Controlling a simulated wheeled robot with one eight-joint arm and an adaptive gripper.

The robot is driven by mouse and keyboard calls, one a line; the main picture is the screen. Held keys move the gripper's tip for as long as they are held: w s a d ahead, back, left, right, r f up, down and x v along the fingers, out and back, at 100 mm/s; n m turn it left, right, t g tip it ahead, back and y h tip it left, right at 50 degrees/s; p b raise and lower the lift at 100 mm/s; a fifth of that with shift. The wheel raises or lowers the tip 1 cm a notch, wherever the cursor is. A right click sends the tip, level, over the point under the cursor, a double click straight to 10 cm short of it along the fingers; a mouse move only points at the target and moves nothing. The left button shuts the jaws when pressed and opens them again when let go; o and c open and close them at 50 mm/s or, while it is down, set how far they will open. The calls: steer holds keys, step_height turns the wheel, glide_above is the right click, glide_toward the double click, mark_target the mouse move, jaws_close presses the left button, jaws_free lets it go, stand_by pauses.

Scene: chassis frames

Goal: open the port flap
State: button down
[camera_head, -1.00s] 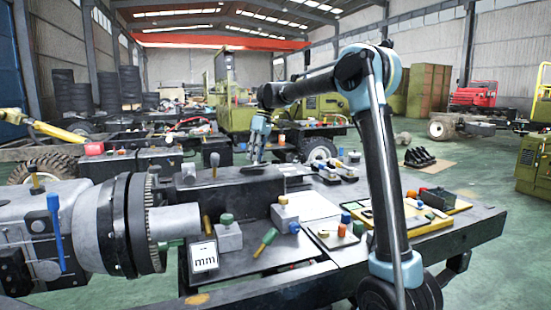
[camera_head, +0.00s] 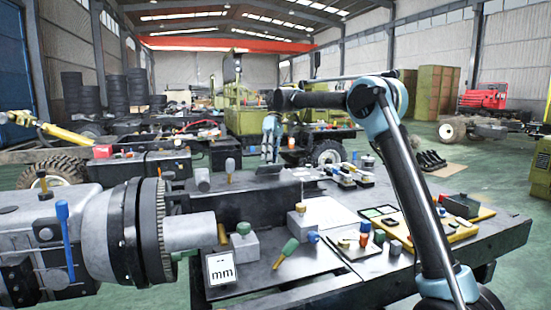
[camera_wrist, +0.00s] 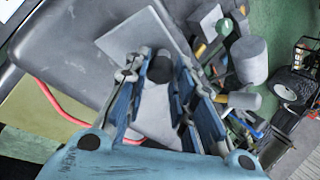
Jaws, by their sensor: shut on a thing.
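My gripper (camera_head: 270,158) is at the back edge of the dark workbench in the head view, pointing down. In the wrist view my gripper (camera_wrist: 160,72) has its blue-padded fingers around a dark round knob or stub (camera_wrist: 160,68). A flat grey plate (camera_wrist: 140,38) lies just beyond the fingertips on a dark surface; it may be the port flap, but I cannot tell for sure. Whether the held part is joined to this plate is not clear. In the head view the gripped part is too small and hidden to make out.
The workbench (camera_head: 480,238) carries blocks with coloured knobs, a card marked "mm" (camera_head: 221,269) and a yellow tray (camera_head: 465,222). In the wrist view, a pale cylinder (camera_wrist: 249,58) and other clutter lie right of the fingers.

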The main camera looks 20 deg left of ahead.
steer(key=shift+w, duration=0.15)
steer(key=c, duration=1.3)
jaws_free()
steer(key=shift+f, duration=0.1)
steer(key=shift+c, duration=0.2)
steer(key=v, duration=1.2)
